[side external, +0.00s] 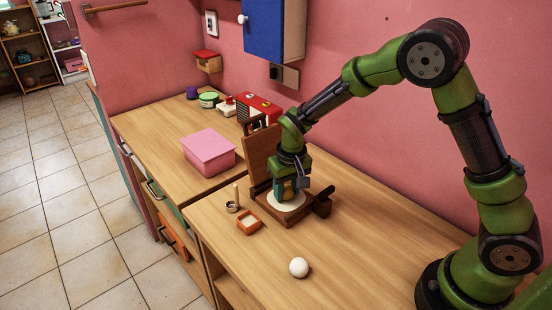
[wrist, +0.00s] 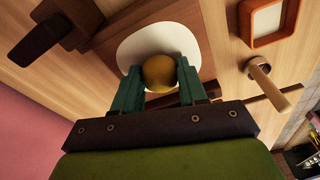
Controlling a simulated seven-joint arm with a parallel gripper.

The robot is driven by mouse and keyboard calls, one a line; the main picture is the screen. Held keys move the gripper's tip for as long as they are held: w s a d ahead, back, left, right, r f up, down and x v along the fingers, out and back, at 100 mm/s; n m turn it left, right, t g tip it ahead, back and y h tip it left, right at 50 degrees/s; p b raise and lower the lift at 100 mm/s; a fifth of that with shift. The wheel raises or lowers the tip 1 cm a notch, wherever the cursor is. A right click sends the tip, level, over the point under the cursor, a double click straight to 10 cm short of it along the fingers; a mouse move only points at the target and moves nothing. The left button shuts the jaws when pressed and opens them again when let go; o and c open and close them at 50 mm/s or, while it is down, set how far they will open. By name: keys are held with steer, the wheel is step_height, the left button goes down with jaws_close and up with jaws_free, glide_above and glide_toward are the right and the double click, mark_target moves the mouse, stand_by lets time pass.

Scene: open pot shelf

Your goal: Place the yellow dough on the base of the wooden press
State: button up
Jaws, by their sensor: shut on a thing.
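The yellow dough (wrist: 159,72) is a ball held between the two teal fingers of my gripper (wrist: 158,76) in the wrist view. My gripper (side external: 289,190) points down over the wooden press (side external: 262,208) in the side view and is shut on the dough. A white round sheet (wrist: 135,45) lies on the press base, and the dough appears in front of it. I cannot tell whether the dough touches the sheet. The press lid (side external: 257,155) stands raised at the back, and its dark handle (side external: 322,205) sticks out to the right. The dough is mostly hidden in the side view.
A white ball (side external: 298,267) lies on the counter in front of the press. A small orange-framed tray (side external: 248,223) and an upright wooden peg (side external: 236,195) stand left of the press. A pink box (side external: 208,152) is farther back. The front right counter is clear.

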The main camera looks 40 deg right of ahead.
mark_target(289, 197)
steer(key=shift+f, duration=0.1)
steer(key=o, duration=1)
steer(key=shift+o, duration=0.2)
step_height(289, 197, up, 12)
steer(key=s, duration=0.1)
steer(key=s+d+r+t+y, duration=0.1)
steer(key=s+r+t, duration=0.2)
steer(key=s, duration=0.7)
steer(key=s+d+r+t+y, duration=0.1)
steer(key=s+r+t, duration=0.1)
steer(key=s+r, duration=0.4)
steer(key=s, duration=0.3)
steer(key=shift+s+d+r+m+t, duration=0.15)
steer(key=shift+s+r+m+t, duration=0.2)
steer(key=shift+r+m+t, duration=0.05)
